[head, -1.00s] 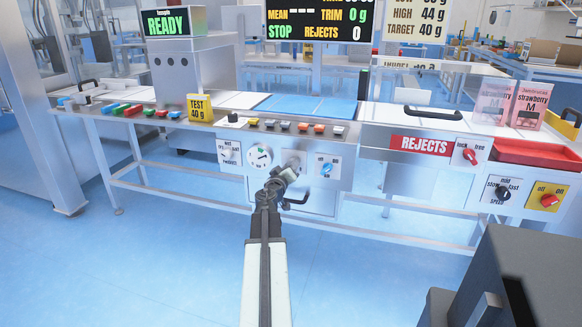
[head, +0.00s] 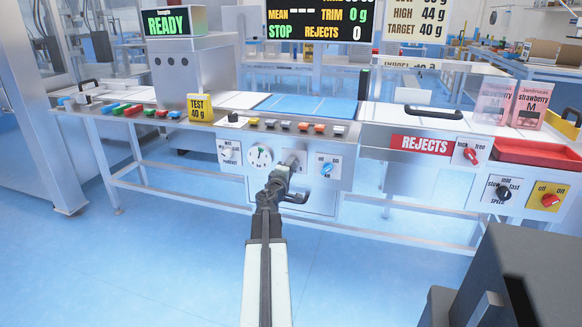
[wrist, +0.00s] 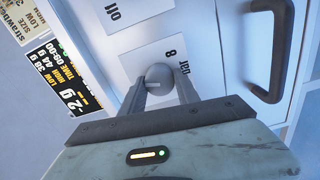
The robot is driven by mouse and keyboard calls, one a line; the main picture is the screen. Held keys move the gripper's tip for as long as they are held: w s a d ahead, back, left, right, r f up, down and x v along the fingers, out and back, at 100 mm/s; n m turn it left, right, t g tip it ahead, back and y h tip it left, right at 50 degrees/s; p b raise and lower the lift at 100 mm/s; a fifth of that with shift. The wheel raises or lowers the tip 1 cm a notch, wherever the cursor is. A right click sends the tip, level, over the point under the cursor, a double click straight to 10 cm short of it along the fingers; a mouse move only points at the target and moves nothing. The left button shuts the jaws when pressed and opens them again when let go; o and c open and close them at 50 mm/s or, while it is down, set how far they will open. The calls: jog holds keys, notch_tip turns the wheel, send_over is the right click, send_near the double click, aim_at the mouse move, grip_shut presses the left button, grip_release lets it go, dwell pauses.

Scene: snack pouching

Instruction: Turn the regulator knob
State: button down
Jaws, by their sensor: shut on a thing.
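The regulator knob (wrist: 159,73) is a grey rounded knob on a white plate marked "bar" and "8" (wrist: 172,54) in the wrist view. My gripper (wrist: 160,83) has one finger on each side of it and is shut on it. In the head view my gripper (head: 291,166) reaches the front panel of the bench and mostly hides the knob. A round white pressure gauge (head: 260,157) sits just left of it, its needle pointing roughly upward.
A blue knob (head: 326,169) on a white plate sits right of my gripper. A dark bar handle (head: 296,197) is close below it; the wrist view also shows this handle (wrist: 277,50). A white selector (head: 227,152) is left of the gauge. Floor in front is clear.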

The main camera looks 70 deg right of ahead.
jog(key=shift+w+a+n, duration=0.1)
jog(key=shift+n, duration=0.2)
dwell(0.4)
jog(key=c, duration=0.9)
grip_release()
jog(key=a, duration=0.7)
jog(key=shift+s+a, duration=0.25)
jog(key=shift+a, duration=0.1)
jog(key=shift+f, duration=0.1)
